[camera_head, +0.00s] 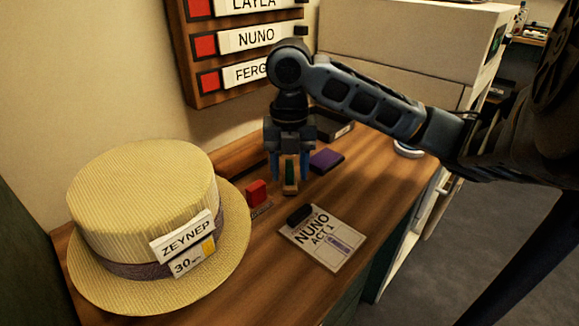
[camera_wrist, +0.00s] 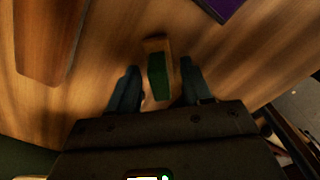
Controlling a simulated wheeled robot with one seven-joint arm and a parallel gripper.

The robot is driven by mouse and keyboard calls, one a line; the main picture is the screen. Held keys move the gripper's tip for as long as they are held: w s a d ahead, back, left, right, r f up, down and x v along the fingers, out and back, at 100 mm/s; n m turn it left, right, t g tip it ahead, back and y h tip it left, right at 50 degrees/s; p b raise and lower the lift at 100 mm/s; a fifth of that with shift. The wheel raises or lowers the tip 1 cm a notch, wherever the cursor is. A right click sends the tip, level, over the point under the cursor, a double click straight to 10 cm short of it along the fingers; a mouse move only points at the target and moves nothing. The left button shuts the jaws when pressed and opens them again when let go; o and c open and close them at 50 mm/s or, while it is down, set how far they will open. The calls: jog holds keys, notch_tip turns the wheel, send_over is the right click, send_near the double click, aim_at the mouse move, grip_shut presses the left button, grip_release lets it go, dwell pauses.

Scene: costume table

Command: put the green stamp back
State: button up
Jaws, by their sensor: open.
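The green stamp (camera_head: 290,172), a green block with a wooden end, is directly below my gripper (camera_head: 290,178) on the wooden table. In the wrist view the green stamp (camera_wrist: 159,78) lies between the two blue fingers of my gripper (camera_wrist: 160,70). The fingers are open, one on each side, with a gap visible at the right finger; contact on the left is unclear. A red stamp (camera_head: 256,191) stands to the left by a small label. A black stamp (camera_head: 299,214) lies on a card reading "NUNO ACT 1" (camera_head: 322,240).
A straw hat (camera_head: 145,190) tagged ZEYNEP fills the left of the table. A purple pad (camera_head: 327,160) lies behind and right of my gripper. A raised wooden strip (camera_wrist: 45,40) is left in the wrist view. A name board (camera_head: 205,50) hangs on the wall.

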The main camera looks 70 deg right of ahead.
aim_at(290, 164)
notch_tip(290, 164, up, 12)
jog(key=p, duration=0.2)
jog(key=shift+r, duration=0.15)
dwell(1.0)
